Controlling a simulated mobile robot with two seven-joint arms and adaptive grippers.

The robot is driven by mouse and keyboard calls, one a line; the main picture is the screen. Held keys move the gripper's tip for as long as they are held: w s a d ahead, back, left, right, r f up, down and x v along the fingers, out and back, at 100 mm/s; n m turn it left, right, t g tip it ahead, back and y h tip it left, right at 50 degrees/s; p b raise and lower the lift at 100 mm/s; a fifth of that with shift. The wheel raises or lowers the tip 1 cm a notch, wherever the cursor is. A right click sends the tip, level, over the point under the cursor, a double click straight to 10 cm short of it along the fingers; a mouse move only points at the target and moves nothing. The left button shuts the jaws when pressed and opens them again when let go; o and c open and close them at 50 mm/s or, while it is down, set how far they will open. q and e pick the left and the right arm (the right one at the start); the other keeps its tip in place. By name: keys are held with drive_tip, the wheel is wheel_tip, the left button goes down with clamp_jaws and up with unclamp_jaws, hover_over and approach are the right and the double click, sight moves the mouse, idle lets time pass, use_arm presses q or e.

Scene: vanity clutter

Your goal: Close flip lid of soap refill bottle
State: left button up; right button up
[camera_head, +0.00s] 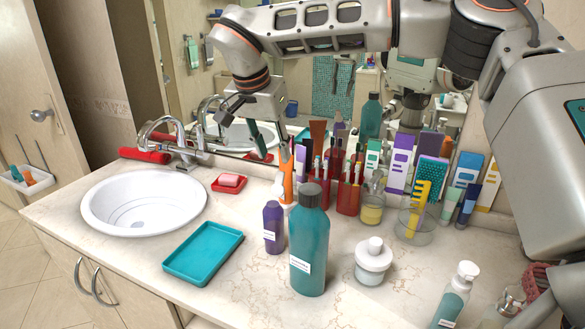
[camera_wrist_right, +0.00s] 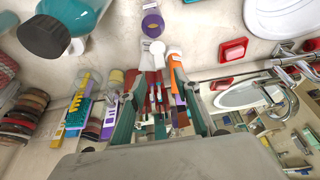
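Whether the flip lid is up or down is too unclear to tell. My right gripper (camera_head: 270,142) hangs behind and left of the bottle, near the mirror, apart from it. Its fingers are spread with nothing held between them (camera_wrist_right: 156,88). My left gripper is out of view.
A purple bottle (camera_head: 273,230) stands just left of the teal bottle, and a white jar (camera_head: 372,265) right of it. Red holders (camera_head: 349,195) with brushes and tubes crowd behind. A teal tray (camera_head: 204,253) lies left. A pump bottle (camera_head: 452,303) stands front right.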

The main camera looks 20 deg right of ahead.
sight(280, 173)
drive_tip(key=shift+p+x, duration=0.3)
drive_tip(key=shift+x, duration=3.55)
drive_tip(key=shift+d, duration=0.1)
clamp_jaws()
